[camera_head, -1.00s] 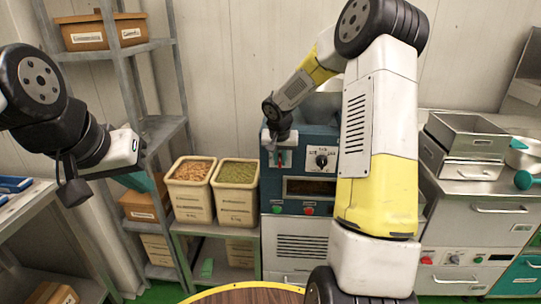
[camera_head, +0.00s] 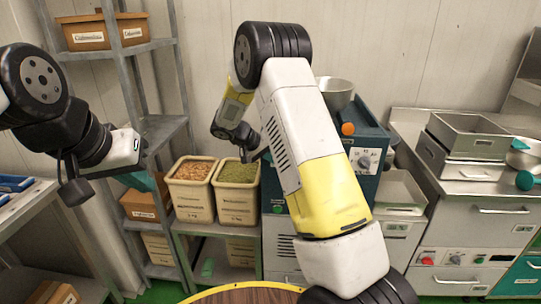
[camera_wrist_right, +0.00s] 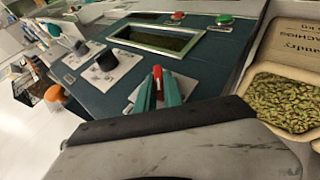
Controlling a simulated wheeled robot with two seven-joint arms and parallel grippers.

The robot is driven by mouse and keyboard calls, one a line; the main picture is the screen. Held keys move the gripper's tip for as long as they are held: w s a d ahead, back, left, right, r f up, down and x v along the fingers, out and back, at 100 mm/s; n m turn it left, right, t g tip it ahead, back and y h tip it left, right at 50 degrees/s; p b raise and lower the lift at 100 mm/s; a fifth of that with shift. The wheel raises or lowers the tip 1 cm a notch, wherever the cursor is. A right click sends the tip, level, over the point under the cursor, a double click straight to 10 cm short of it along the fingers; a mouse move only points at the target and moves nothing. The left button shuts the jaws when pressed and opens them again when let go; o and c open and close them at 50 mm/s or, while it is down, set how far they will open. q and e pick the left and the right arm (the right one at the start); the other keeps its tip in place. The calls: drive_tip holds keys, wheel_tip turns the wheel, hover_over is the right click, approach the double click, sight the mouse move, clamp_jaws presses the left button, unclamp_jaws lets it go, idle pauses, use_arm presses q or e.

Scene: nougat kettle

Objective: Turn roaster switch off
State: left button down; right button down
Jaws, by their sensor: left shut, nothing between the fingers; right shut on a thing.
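The roaster (camera_head: 370,137) is a dark teal machine, largely hidden behind my right arm in the head view. The right wrist view shows its panel with a red switch (camera_wrist_right: 157,73) and a black knob (camera_wrist_right: 106,61). My right gripper (camera_wrist_right: 157,88) has its green fingers shut around the switch, one on each side. In the head view its fingertips are hidden; its wrist is at the roaster's left side. My left gripper (camera_head: 140,181) is shut and empty, far left of the roaster, in front of the metal shelf.
Bins of brown nuts (camera_head: 192,194) and green seeds (camera_head: 236,196) stand left of the roaster. Metal trays (camera_head: 470,134) sit on the right counter. A round wooden table (camera_head: 255,295) is in front.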

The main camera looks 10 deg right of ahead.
drive_tip(key=h, duration=0.3)
drive_tip(key=n+h, duration=0.1)
drive_tip(key=shift+a+f, duration=0.25)
drive_tip(key=h, duration=0.2)
drive_tip(key=n+h, duration=0.1)
drive_tip(key=h, duration=0.1)
drive_tip(key=shift+f+n+g+h, duration=0.2)
drive_tip(key=shift+n+g+h, duration=0.1)
drive_tip(key=shift+g+h, duration=0.1)
drive_tip(key=c, duration=1.5)
unclamp_jaws()
drive_tip(key=shift+d, duration=0.1)
drive_tip(key=shift+o, duration=0.2)
drive_tip(key=a, duration=0.7)
drive_tip(key=shift+s+a, duration=0.4)
